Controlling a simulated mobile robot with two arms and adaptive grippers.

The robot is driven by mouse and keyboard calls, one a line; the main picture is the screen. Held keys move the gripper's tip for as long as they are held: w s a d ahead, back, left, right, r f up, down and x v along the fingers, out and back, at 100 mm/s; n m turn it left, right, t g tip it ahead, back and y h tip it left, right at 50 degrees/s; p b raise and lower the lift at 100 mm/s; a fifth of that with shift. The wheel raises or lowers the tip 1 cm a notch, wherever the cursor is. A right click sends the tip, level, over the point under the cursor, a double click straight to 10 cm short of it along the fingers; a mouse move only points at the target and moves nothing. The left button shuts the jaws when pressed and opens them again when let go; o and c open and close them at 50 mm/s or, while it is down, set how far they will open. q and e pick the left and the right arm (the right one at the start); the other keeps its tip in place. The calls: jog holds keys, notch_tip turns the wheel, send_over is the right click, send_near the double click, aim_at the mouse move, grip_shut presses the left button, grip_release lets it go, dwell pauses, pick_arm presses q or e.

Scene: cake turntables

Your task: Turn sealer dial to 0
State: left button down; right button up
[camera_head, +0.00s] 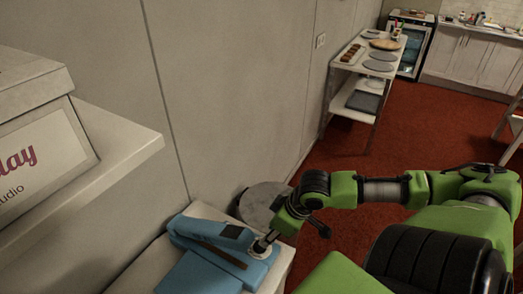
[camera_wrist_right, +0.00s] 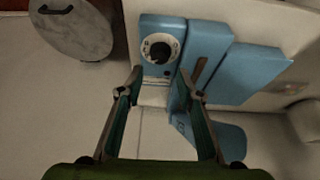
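The blue sealer (camera_head: 205,234) sits on a light surface at the bottom of the head view. Its dial, a white disc with a black knob (camera_wrist_right: 160,50), shows clearly in the right wrist view. In the head view my right gripper (camera_head: 266,240) is over the dial end of the sealer and partly covers the dial. In the right wrist view the right gripper (camera_wrist_right: 160,78) is open and empty, with its fingertips apart on either side just below the dial. The dial's markings are too small to read. My left gripper is not in view.
A white shelf (camera_head: 120,150) with a box juts out at the left. A rack with trays (camera_head: 352,85) stands farther back. Open red floor lies at the right.

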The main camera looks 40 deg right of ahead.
jog(key=b+x, duration=0.1)
jog(key=x, duration=0.7)
jog(key=c, duration=0.8)
